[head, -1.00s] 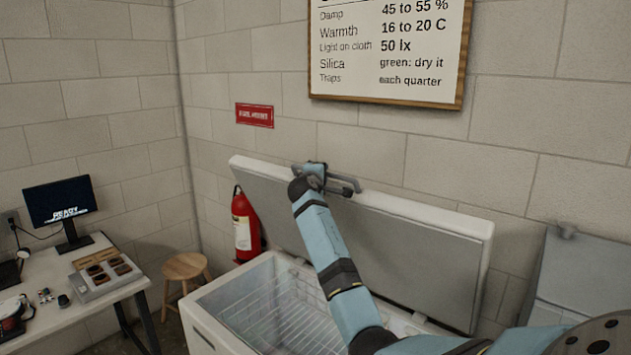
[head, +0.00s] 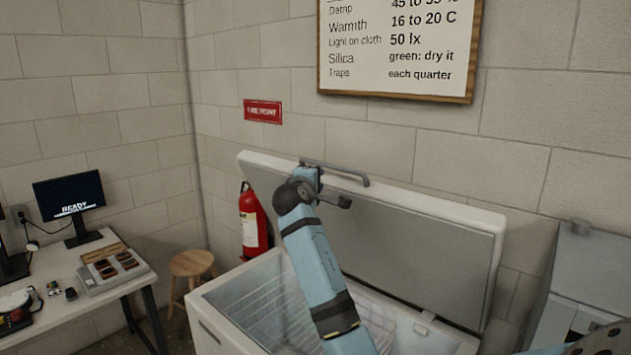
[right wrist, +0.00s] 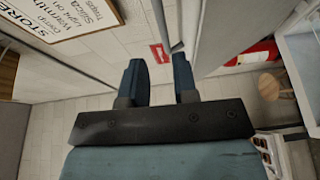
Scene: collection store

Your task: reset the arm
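My right arm reaches up over the open chest freezer (head: 215,325) in the head view. My right gripper (head: 328,190) is in front of the raised lid (head: 430,240), close to the grey handle (head: 340,170) at its top edge. The handle's bar now shows almost whole above the gripper. In the right wrist view the two blue fingers of the right gripper (right wrist: 159,72) stand apart, and nothing is held between them. My left gripper is out of view.
A desk (head: 85,300) with a monitor (head: 70,195) and a tray (head: 112,268) is at left. A wooden stool (head: 190,265) and a red fire extinguisher (head: 251,222) stand beside the freezer. A grey cabinet (head: 595,265) is at right. A framed notice (head: 395,50) hangs above.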

